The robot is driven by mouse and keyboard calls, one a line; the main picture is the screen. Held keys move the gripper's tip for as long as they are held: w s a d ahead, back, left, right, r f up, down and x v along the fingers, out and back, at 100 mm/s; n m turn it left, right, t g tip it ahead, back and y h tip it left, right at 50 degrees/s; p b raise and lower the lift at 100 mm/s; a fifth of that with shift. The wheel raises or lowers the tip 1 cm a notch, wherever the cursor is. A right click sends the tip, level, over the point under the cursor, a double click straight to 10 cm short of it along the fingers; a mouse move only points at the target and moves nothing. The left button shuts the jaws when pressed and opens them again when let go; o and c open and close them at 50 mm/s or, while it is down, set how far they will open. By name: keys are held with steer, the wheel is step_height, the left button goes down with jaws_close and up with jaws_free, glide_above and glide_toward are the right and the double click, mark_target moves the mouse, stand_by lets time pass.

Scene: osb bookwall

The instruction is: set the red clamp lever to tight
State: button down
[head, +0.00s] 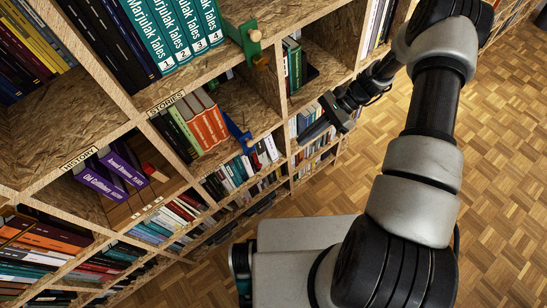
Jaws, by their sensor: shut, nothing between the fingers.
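A small red part (155,172), which looks like the red clamp lever, sits in a lower left compartment just right of the purple books (112,172). It is small, and its setting cannot be read. Small pale labels (147,211) are on the board edge below it, too small to read. My gripper (312,132) is right of centre, in front of the shelves and well to the right of the red part. Its fingers are together and hold nothing.
A blue bookend or clamp (236,134) stands by the orange books (205,121) between the red part and my gripper. A green clamp (249,42) sits on the upper shelf edge. The parquet floor (485,150) at right is clear.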

mark_target(256, 159)
steer(key=a+r+x, duration=0.1)
steer(key=r+x, duration=0.1)
steer(key=x, duration=1)
steer(key=shift+s+a+f, duration=0.25)
steer(key=shift+s+a, duration=0.1)
steer(key=shift+a, duration=0.35)
steer(key=shift+f+b, duration=0.15)
steer(key=shift+b, duration=0.3)
